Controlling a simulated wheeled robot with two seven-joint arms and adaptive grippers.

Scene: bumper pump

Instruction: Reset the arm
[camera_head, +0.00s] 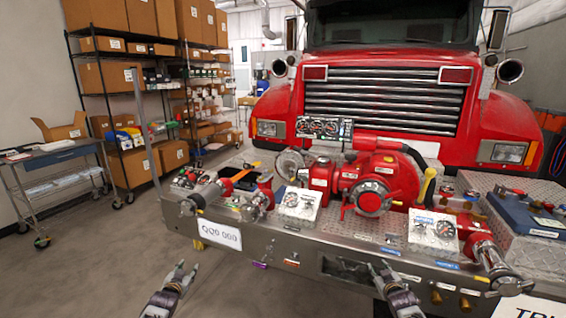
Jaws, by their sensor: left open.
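My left gripper (181,276) is low in the head view, left of the middle, in front of the truck's bumper. Its fingers are apart and nothing is between them. My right gripper (385,272) is at the bottom, right of the middle, close to the bumper's front face in the picture. It seems empty, but its fingers are too small to tell how far apart they are. The red bumper pump (372,186) sits on the metal bumper deck (330,222), beyond both grippers and apart from them.
The red fire truck (400,90) fills the back. The bumper's front face (290,262) stands ahead of both grippers. Shelves with cardboard boxes (105,77) and a metal cart (50,160) are at the left. The floor (95,275) at the lower left is clear.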

